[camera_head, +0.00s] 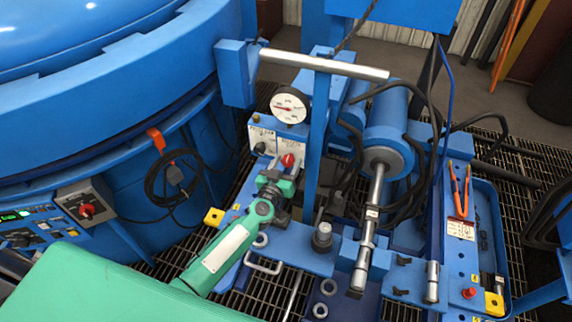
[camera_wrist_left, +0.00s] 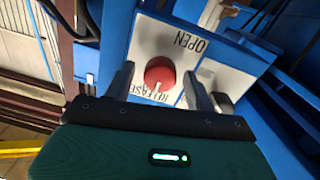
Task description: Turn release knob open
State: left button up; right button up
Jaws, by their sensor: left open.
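The release knob (camera_head: 288,160) is a red round knob on a white panel (camera_head: 293,141) below the pressure gauge. In the left wrist view the red knob (camera_wrist_left: 160,73) sits on a panel lettered "OPEN" and "RELEASE" (camera_wrist_left: 152,38). My left gripper (camera_head: 277,179) is just in front of this panel. In the left wrist view the fingers of my left gripper (camera_wrist_left: 159,72) are apart, one on each side of the red knob. Visible gaps lie between knob and fingers; depth contact cannot be told. My right gripper is not in view.
A blue upright post (camera_head: 317,145) stands right of the knob. The gauge (camera_head: 290,105) is above. The large blue furnace (camera_head: 110,85) fills the left.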

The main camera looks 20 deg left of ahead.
pick_arm(q)
jog(key=shift+w, duration=0.1)
jog(key=c, duration=1)
jog(key=shift+o, duration=0.2)
